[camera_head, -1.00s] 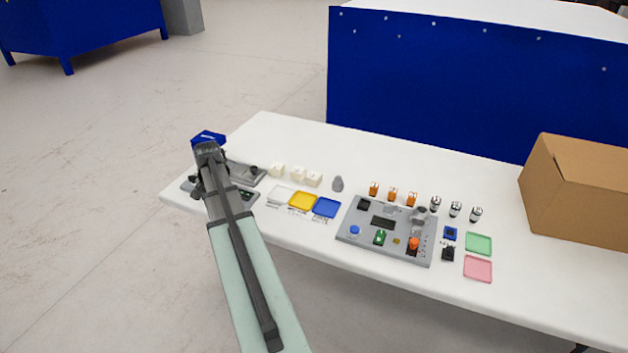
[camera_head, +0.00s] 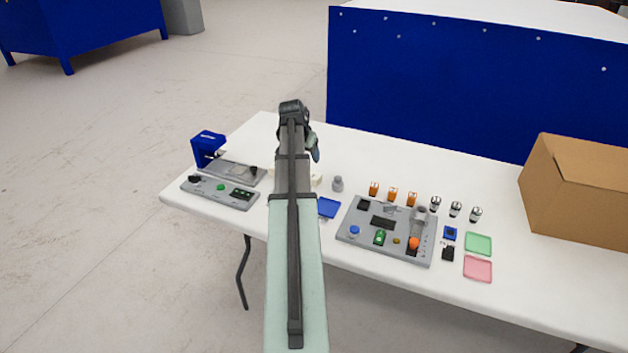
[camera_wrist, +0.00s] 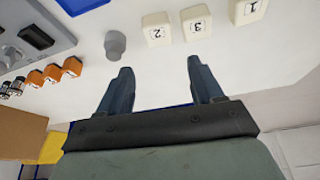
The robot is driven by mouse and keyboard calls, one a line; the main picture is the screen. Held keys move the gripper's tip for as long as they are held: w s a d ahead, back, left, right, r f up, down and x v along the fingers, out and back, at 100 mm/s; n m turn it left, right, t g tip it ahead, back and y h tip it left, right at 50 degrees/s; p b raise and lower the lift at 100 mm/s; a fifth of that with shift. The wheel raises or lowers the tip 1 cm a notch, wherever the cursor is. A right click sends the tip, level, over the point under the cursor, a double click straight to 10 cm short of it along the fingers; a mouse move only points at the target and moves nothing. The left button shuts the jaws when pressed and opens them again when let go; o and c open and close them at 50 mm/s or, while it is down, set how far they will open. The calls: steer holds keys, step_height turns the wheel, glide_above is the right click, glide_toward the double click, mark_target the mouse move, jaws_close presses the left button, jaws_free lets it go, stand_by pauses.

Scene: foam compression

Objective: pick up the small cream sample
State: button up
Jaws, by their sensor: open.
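Three cream blocks carry the numbers 2 (camera_wrist: 158,30), 3 (camera_wrist: 196,23) and 1 (camera_wrist: 249,11) at the top of the wrist view. They look close in size, so I cannot tell which is the small one. In the head view my arm hides most of the row; part of one cream block (camera_head: 317,180) shows to its right. My gripper (camera_wrist: 160,66) is open and empty, its two fingers apart with bare white table between them. Blocks 2 and 3 lie just beyond the fingertips in the wrist view. In the head view, my gripper (camera_head: 313,147) is above the table's back part.
A grey knobbed weight (camera_head: 337,185) stands right of the blocks. A blue tray (camera_head: 328,207) lies in front. A blue-and-grey press device (camera_head: 207,148) is at the left, a grey panel (camera_head: 350,232) at centre right. A cardboard box (camera_head: 580,195) stands far right.

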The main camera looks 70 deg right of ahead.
glide_toward(314, 175)
steer(key=x, duration=0.3)
steer(key=shift+x, duration=2.8)
steer(key=shift+c, duration=0.3)
steer(key=c, duration=0.7)
